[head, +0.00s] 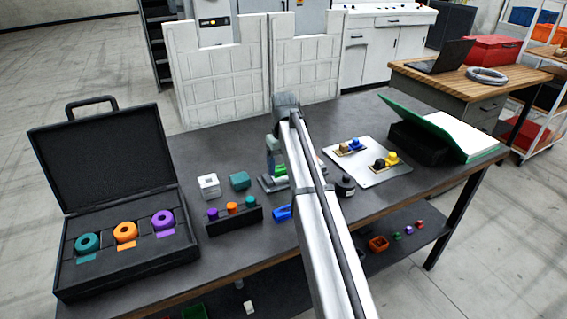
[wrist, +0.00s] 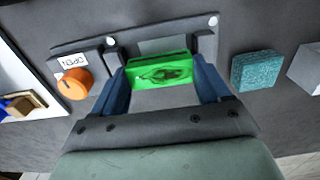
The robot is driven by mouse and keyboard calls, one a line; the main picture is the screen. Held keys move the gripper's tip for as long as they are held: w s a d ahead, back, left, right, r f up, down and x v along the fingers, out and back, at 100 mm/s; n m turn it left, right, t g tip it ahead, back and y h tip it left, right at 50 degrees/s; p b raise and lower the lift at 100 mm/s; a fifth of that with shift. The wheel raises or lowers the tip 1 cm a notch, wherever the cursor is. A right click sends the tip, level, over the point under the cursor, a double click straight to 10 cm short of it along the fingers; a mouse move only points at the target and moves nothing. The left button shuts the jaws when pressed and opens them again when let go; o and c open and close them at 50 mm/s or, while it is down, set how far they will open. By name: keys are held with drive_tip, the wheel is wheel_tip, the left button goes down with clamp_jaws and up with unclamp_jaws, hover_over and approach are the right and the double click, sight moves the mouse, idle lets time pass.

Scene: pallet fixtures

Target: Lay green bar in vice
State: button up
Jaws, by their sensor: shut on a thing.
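The green bar (wrist: 160,75) is between the two blue fingers of my gripper (wrist: 163,82) in the wrist view, with a dark mark on its face. My gripper is shut on it. The grey vice (wrist: 85,48) lies just beyond and around the bar, with a grey jaw block behind it. I cannot tell whether the bar touches the vice. In the head view the green bar (head: 281,171) shows small, over the grey vice (head: 271,185), and my arm hides part of both.
An orange knob (wrist: 75,83) with a label sits beside the vice. A teal block (wrist: 257,70) and a white block (head: 209,185) stand near it. A peg rack (head: 235,221), an open black case (head: 130,277) and a white tray (head: 375,178) flank the work area.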

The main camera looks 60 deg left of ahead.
drive_tip(key=shift+f, duration=0.4)
drive_tip(key=o, duration=1.1)
drive_tip(key=shift+r, duration=4.45)
